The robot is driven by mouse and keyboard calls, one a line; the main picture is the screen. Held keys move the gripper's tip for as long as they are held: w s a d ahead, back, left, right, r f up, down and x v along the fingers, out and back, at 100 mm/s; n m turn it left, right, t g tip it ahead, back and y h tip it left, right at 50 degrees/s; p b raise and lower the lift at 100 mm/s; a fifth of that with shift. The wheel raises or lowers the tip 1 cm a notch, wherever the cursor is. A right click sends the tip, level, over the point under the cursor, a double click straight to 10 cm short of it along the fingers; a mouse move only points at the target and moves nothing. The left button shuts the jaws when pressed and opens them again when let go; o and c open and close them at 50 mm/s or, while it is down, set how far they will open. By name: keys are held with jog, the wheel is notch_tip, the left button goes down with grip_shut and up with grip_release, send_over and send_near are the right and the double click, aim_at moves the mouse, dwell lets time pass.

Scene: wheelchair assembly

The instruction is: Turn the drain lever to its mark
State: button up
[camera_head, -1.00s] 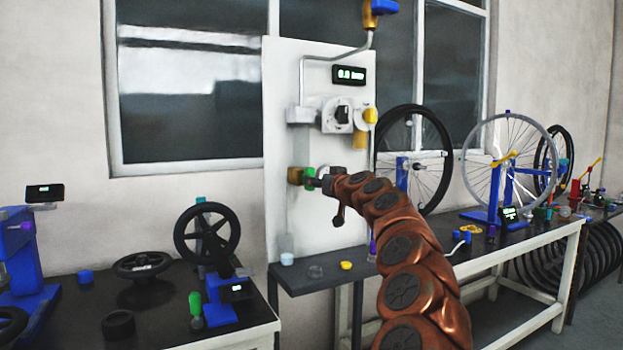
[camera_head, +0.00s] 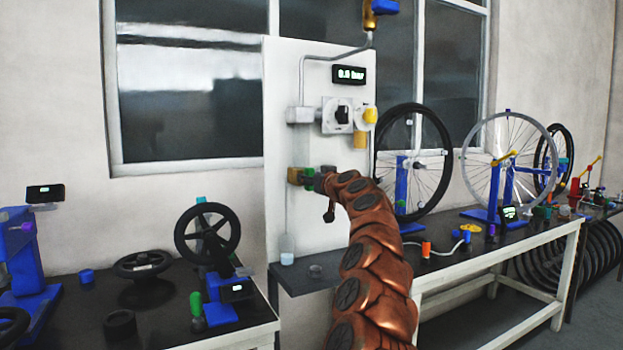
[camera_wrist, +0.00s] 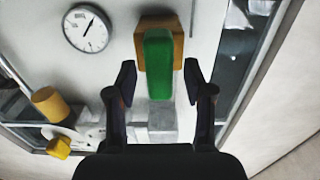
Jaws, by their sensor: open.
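The drain lever shows as a green handle (camera_wrist: 158,65) on a brass valve body (camera_wrist: 176,27) in the wrist view. In the head view the brass body (camera_head: 295,174) is low on the white panel, and the green handle (camera_head: 309,178) is partly hidden by my gripper. My gripper (camera_wrist: 163,85) is open, with one finger on each side of the handle's near end. Gaps show between both fingers and the handle, so I see no contact. In the head view my gripper (camera_head: 318,180) is in front of the valve. I cannot make out the lever's mark.
The white panel (camera_head: 330,225) carries a display (camera_head: 349,75), a black knob (camera_head: 342,114) and a yellow-capped part (camera_head: 370,115). A round gauge (camera_wrist: 86,29) shows in the wrist view. A clear cup (camera_head: 287,251) is on the shelf below. A wheel stands to the right.

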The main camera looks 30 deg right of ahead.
jog(key=shift+c, duration=0.3)
grip_shut()
dwell(0.3)
jog(key=m+p, duration=0.2)
jog(key=m, duration=0.3)
jog(key=m+p, duration=0.2)
jog(key=m, duration=0.3)
jog(key=m+p, duration=0.2)
jog(key=m, duration=0.3)
jog(key=shift+d+f+p, duration=0.1)
jog(key=shift+d+p, duration=0.2)
jog(key=shift+p, duration=0.1)
jog(key=shift+d+f+m+p, duration=0.15)
jog(key=shift+m+p, duration=0.6)
jog(key=shift+m, duration=0.75)
